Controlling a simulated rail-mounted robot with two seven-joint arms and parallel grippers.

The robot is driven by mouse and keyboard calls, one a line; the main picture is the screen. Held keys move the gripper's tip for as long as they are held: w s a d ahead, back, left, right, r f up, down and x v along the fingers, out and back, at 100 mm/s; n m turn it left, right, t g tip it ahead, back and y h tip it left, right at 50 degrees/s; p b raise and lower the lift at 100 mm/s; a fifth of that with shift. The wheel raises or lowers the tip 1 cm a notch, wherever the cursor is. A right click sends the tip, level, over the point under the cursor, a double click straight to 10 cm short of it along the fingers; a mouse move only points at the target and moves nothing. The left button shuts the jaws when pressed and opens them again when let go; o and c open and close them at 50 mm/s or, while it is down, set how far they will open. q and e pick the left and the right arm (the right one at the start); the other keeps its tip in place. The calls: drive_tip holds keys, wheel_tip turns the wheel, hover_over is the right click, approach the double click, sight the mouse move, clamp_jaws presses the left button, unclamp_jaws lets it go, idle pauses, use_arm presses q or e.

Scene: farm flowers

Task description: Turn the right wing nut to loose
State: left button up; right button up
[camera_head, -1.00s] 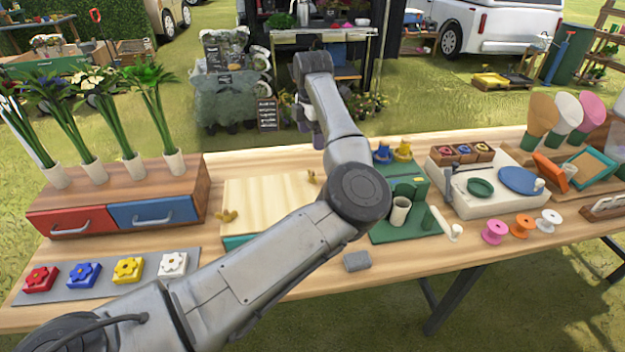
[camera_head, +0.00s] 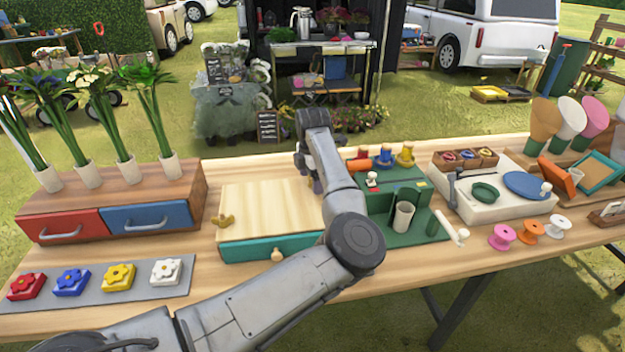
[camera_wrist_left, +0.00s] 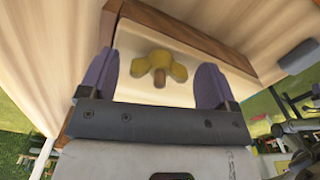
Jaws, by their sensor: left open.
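A wooden-lidded box (camera_head: 265,203) with a teal front stands on the table. The left yellow wing nut (camera_head: 226,221) sits on its lid near the left edge. My left gripper (camera_head: 306,180) is over the lid's right side, and the right wing nut is hidden behind my arm in the head view. In the left wrist view a yellow wing nut (camera_wrist_left: 158,66) lies between the open purple fingers (camera_wrist_left: 154,84) of my left gripper, with a gap on both sides. Its wings spread sideways across the gap. My right gripper is not in view.
A drawer chest (camera_head: 120,222) with flower vases stands left of the box. A green stand (camera_head: 398,228) with a white cup is close on its right. A strip of flower blocks (camera_head: 100,282) lies at the front left. My left arm crosses the table's front.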

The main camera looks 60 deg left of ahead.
use_arm(q)
drive_tip(key=c, duration=0.9)
